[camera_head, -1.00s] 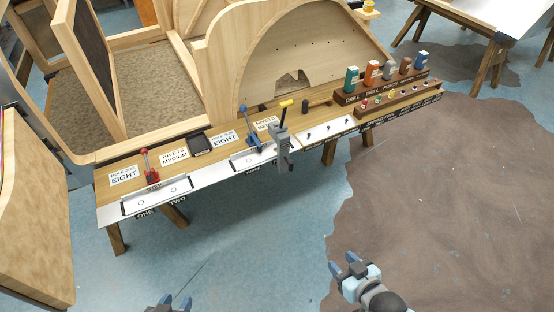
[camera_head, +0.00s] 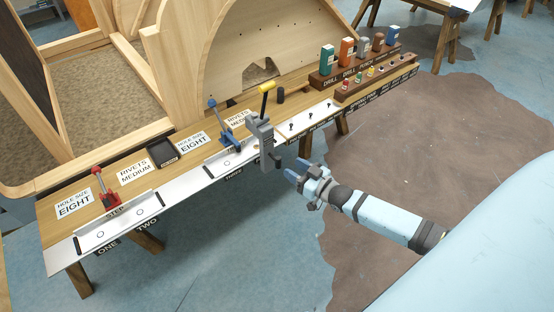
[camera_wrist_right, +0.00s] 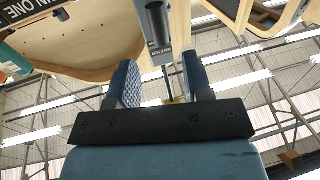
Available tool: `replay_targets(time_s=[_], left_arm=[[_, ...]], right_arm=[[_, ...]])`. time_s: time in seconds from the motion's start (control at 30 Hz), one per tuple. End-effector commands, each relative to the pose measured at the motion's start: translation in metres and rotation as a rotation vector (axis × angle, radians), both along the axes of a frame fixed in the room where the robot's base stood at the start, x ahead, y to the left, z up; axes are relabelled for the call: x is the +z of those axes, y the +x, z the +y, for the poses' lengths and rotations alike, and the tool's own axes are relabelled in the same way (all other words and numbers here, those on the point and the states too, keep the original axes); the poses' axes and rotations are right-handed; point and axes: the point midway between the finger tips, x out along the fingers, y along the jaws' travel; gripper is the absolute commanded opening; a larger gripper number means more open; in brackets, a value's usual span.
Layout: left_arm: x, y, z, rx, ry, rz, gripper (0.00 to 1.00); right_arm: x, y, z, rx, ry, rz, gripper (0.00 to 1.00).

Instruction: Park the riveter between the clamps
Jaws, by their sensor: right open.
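The riveter (camera_head: 260,141) is a grey upright tool with a black rod and yellow handle tip, at the table's front edge just right of the blue clamp (camera_head: 226,122). The red clamp (camera_head: 106,197) stands near the table's left end. My right gripper (camera_head: 293,170) is open and empty, just right of the riveter's lower part and apart from it, in front of the table. In the right wrist view, the riveter (camera_wrist_right: 157,30) shows beyond the open fingers (camera_wrist_right: 162,82), its rod and yellow tip seen between them. My left gripper is out of view.
A black tray (camera_head: 161,151) and printed cards lie on the wooden table between the clamps. A strip of bare metal edge (camera_head: 180,188) runs along the front there. Wooden racks with bottles (camera_head: 360,62) stand at the right; the wooden bodyframe (camera_head: 180,65) rises behind.

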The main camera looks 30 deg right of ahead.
Motion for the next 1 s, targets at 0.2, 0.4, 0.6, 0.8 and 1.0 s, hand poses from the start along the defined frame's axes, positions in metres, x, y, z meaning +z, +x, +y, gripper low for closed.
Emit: replay_targets(time_s=[0.2, 0.4, 0.6, 0.8, 1.0], left_arm=[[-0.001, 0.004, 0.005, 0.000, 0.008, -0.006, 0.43], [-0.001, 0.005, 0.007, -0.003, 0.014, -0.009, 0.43], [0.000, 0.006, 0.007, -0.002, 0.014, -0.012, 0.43], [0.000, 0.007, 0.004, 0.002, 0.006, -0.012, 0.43], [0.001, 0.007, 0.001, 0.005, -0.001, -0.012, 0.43]], right_arm=[[0.000, 0.042, 0.012, 0.001, -0.001, -0.001, 0.46], [0.000, 0.061, 0.018, 0.001, 0.000, 0.000, 0.46], [-0.001, 0.065, 0.019, 0.001, -0.001, 0.002, 0.46], [-0.001, 0.065, 0.019, 0.001, -0.001, 0.002, 0.37], [0.000, 0.065, 0.019, 0.001, 0.000, 0.001, 0.00]])
